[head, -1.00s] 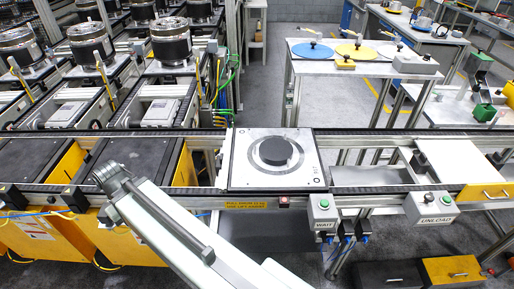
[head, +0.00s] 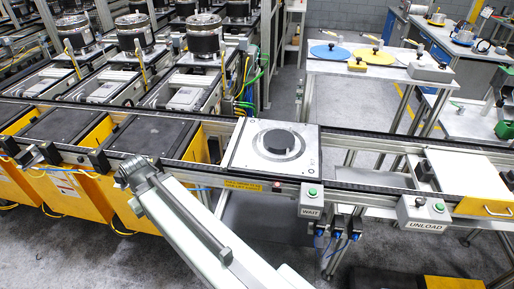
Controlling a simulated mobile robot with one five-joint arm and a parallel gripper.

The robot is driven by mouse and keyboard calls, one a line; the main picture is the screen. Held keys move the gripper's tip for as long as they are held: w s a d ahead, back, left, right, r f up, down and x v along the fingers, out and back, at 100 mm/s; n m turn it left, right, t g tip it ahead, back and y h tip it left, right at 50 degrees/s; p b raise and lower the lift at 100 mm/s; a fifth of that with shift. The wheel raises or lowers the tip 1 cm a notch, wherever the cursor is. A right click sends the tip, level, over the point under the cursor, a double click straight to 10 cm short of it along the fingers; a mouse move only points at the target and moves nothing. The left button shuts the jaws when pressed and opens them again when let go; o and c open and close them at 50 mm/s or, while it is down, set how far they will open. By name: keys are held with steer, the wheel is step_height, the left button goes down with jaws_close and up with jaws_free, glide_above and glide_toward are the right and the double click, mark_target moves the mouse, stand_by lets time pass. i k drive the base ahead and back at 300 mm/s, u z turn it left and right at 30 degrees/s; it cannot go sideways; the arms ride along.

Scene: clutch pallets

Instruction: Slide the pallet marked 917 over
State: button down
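No number 917 is legible on anything in view. A white square plate (head: 240,153) with a grey ring and a black round hub (head: 278,145) lies on the conveyor line at the middle. Several metal clutch units (head: 207,38) stand on the lanes at the upper left. Pale flat blocks (head: 185,98) lie lower on those lanes. My gripper (head: 128,172) is at the front edge of the line, left of the white plate and apart from it. Its fingers are too small and dark to tell whether they are open.
Black-topped yellow bays (head: 150,135) line the conveyor at left. WAIT (head: 311,200) and UNLOAD (head: 423,213) button boxes hang at the front rail. A white panel (head: 465,168) is at right. A table (head: 375,70) with blue and yellow discs stands behind. Grey floor shows between.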

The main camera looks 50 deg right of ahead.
mark_target(285, 150)
steer(key=u, duration=0.45)
steer(key=k, duration=0.1)
steer(key=z, duration=0.6)
steer(key=i, duration=0.7)
steer(key=u, duration=0.15)
steer(key=k, duration=0.8)
steer(key=z, duration=0.15)
steer(key=i, duration=1.3)
steer(key=u, duration=0.1)
